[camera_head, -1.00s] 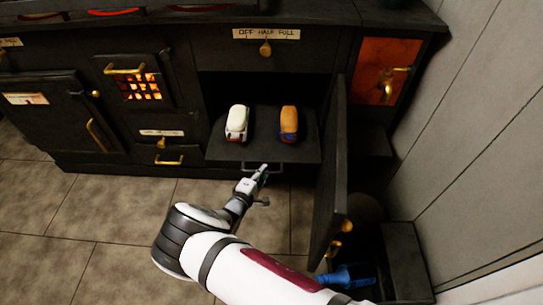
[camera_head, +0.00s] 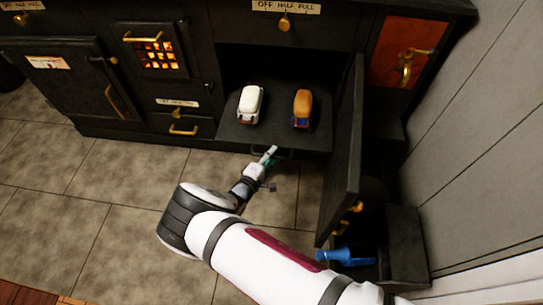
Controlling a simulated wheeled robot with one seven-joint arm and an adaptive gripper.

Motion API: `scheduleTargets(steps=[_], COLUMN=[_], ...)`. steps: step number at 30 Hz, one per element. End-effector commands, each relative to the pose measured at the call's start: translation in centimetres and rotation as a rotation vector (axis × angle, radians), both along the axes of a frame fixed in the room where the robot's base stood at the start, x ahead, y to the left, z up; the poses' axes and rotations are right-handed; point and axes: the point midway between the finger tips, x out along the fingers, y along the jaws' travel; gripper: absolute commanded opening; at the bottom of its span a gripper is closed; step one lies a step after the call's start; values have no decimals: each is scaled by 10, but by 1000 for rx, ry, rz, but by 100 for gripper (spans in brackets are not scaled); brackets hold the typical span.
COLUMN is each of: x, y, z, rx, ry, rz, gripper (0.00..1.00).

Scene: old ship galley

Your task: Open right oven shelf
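The right oven shelf (camera_head: 275,138) is a dark flat plate, pulled partly out of the right oven opening (camera_head: 275,68). A thin dark handle (camera_head: 286,154) is on its front edge. My gripper (camera_head: 270,156) is at this handle, near its left end. The fingers are small in view, so I cannot tell whether they are closed around it. The dark right oven door (camera_head: 345,160) stands open to the right of the shelf.
A blue object (camera_head: 345,257) lies in a dark box (camera_head: 408,250) at lower right. A grey wall (camera_head: 470,150) bounds the right side. Tiled floor (camera_head: 110,185) is clear on the left.

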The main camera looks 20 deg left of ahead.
Motion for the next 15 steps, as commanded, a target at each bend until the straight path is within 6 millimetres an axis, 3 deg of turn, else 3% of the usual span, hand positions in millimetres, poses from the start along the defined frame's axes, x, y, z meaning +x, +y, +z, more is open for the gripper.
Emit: scheduleTargets(steps=[8,15], x=[-3,-37], y=[1,6], z=[1,7], rx=[1,0], ry=[-1,-1], rz=[0,2], gripper=[31,31])
